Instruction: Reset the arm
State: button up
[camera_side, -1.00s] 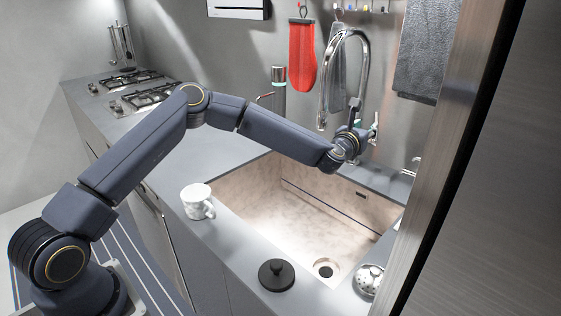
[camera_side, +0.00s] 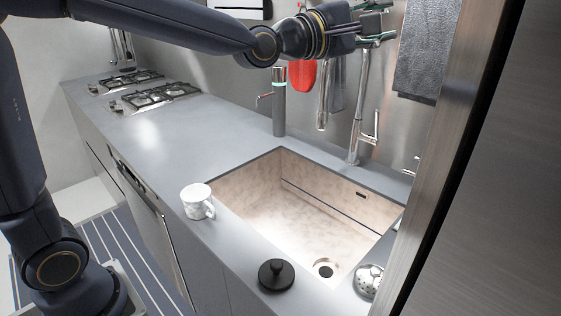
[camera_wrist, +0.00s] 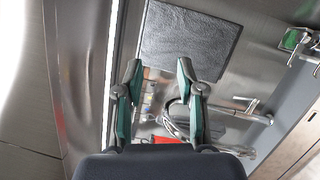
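My gripper (camera_side: 378,24) is raised high above the back of the sink, in front of the upper part of the tap (camera_side: 364,110). In the wrist view my gripper (camera_wrist: 158,72) shows two green-edged fingers spread apart with nothing between them. The dark grey towel (camera_wrist: 186,38) hangs on the wall beyond the fingertips. My forearm crosses the top of the side view, well above the counter. The top of the tap is hidden behind my gripper.
A white mug (camera_side: 197,202) stands on the counter (camera_side: 165,150) left of the sink (camera_side: 300,215). A black round lid (camera_side: 276,274) and a perforated metal item (camera_side: 369,281) lie along the front. A dispenser (camera_side: 279,100) stands behind the sink. The hob (camera_side: 150,92) is at the far left.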

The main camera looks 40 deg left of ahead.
jog(key=s+a+f+m+g+y, duration=0.25)
jog(key=s+a+f+m, duration=0.25)
jog(key=s+a, duration=0.3)
jog(key=s+a+f+m+g+y, duration=0.2)
jog(key=s+a+f+m+g, duration=0.25)
jog(key=s, duration=0.65)
jog(key=s+a+f+m+g, duration=0.2)
jog(key=s+f+m+g, duration=0.1)
jog(key=s+f, duration=0.3)
jog(key=s+a+f+m+g, duration=0.3)
jog(key=s+f+m, duration=0.2)
jog(key=f, duration=0.2)
jog(key=shift+s+y, duration=0.4)
jog(key=shift+y, duration=0.05)
jog(key=shift+w, duration=0.1)
